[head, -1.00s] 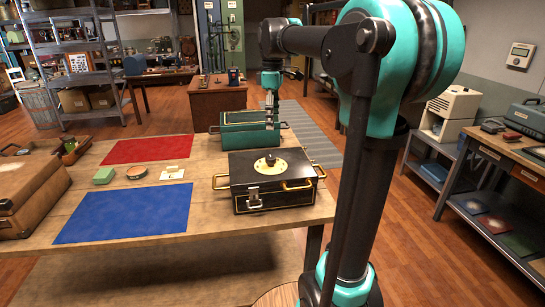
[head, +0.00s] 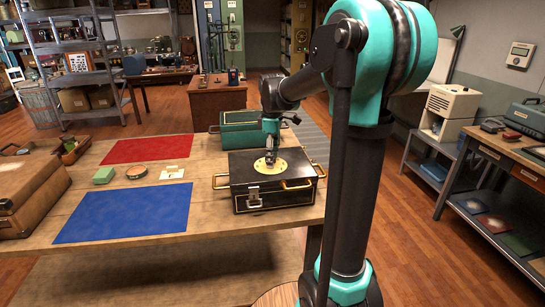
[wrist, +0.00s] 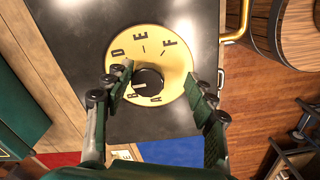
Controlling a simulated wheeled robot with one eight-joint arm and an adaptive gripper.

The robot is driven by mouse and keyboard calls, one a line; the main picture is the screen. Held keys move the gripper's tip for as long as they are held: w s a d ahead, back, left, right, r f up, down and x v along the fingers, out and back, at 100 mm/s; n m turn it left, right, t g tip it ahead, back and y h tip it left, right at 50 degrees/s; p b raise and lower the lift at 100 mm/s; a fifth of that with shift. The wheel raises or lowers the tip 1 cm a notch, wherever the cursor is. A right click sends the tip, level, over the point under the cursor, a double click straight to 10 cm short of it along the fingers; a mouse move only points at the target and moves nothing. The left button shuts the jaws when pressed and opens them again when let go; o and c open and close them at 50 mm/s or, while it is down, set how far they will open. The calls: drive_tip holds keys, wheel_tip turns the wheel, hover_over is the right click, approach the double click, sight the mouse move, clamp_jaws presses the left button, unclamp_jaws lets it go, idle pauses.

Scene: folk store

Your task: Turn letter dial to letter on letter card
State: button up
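The letter dial (head: 283,168) is a round brass plate on top of a black metal box (head: 247,171) with brass handles. In the wrist view the dial (wrist: 152,45) shows the letters D, E, F, A and B around a black knob (wrist: 148,81); part of its left rim is hidden by a finger. My gripper (head: 268,157) is over the dial, pointing down. In the wrist view its fingers (wrist: 160,88) are apart, on either side of the knob, with gaps showing.
A green box (head: 232,135) stands right behind the black box. A blue mat (head: 125,213), a red mat (head: 147,149), a green block (head: 104,175) and a round tin (head: 137,172) lie left on the table. A brown case (head: 30,192) sits at the far left.

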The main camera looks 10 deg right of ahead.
drive_tip(key=c, duration=1.2)
drive_tip(key=shift+m, duration=0.5)
drive_tip(key=m, duration=0.3)
drive_tip(key=shift+m, duration=0.3)
drive_tip(key=m, duration=0.4)
drive_tip(key=shift+m, duration=0.3)
drive_tip(key=m, duration=0.4)
drive_tip(key=shift+m, duration=2.3)
